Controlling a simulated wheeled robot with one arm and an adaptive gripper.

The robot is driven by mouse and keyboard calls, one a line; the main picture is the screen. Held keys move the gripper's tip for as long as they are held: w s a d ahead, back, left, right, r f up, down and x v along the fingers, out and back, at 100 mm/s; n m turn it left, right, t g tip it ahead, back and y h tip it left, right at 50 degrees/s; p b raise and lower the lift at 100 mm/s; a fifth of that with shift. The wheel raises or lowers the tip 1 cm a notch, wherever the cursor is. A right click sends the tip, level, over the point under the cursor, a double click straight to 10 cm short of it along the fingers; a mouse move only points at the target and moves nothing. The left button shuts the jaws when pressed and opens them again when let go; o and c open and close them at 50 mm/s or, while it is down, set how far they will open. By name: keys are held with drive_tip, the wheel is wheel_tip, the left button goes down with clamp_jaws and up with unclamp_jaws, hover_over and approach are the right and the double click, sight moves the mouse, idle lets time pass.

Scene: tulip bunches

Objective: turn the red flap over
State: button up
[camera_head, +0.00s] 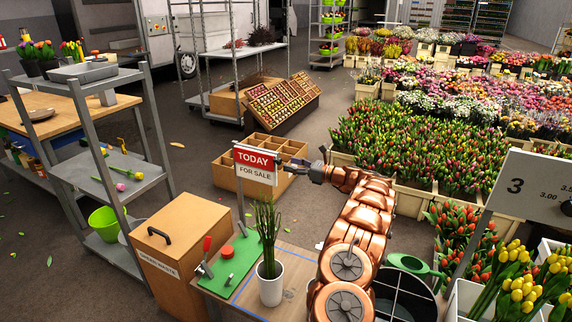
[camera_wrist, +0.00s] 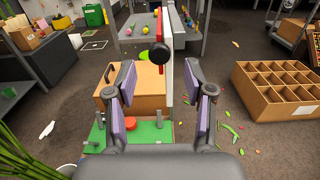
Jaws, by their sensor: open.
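The red flap (camera_head: 256,158) reads "TODAY" and forms the upper part of a sign on a grey post. A white panel (camera_head: 256,175) reading "FOR SALE" is below it. My gripper (camera_head: 318,172) is at the right-hand side of the sign in the head view. In the wrist view the sign is nearly edge-on, with the red flap (camera_wrist: 161,82) a thin strip beside a white panel edge (camera_wrist: 170,50). My gripper (camera_wrist: 163,88) is open there, one finger on each side of the sign's line. I cannot tell whether either finger touches it.
A green board (camera_head: 232,265) with a red knob and a red-handled clamp lies below the sign. A potted plant (camera_head: 269,285) stands in front of it. A brown box (camera_head: 180,245) is left, and a compartment crate (camera_head: 226,172) stands behind on the floor.

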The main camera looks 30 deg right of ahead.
drive_tip(key=v, duration=0.8)
drive_tip(key=shift+s, duration=0.15)
drive_tip(key=shift+d, duration=0.15)
